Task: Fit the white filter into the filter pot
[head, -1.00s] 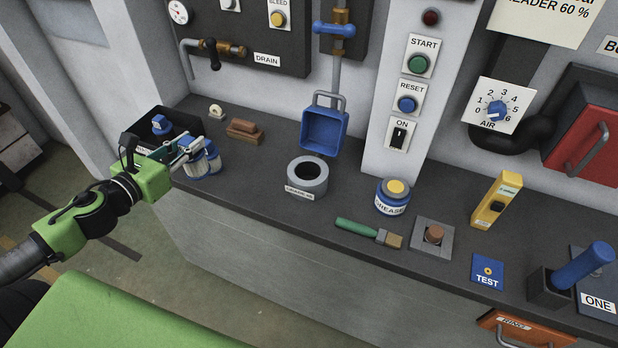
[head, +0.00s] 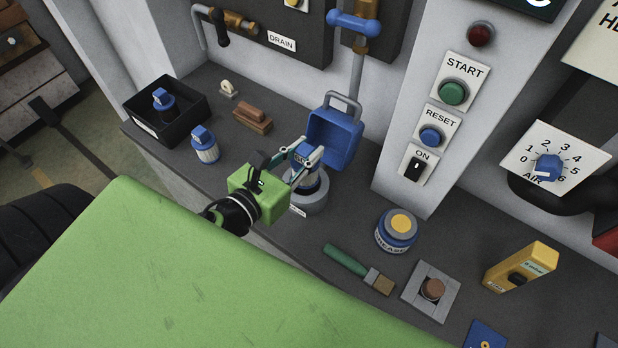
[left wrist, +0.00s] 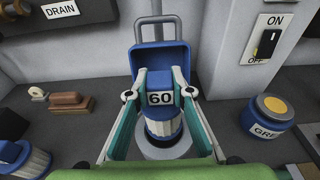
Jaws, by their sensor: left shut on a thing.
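My left gripper (head: 307,157) is shut on a white pleated filter (left wrist: 163,127) with a blue cap marked 60. The filter (head: 311,181) is upright at the mouth of the filter pot, a grey round pot (head: 318,203) on the bench; the pot's rim also shows in the left wrist view (left wrist: 189,149). The gripper and filter hide much of the opening, so I cannot tell how far in the lower end is. The blue lid (head: 336,137) with a grey handle stands raised behind the pot. My right gripper is not in view.
Another white and blue filter (head: 206,148) stands on the bench at left, and one with a blue cap (head: 162,98) is in the black bin (head: 190,116). A brown block (head: 252,119) lies behind. The grease tin (head: 396,231) and green-handled brush (head: 358,266) are to the right.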

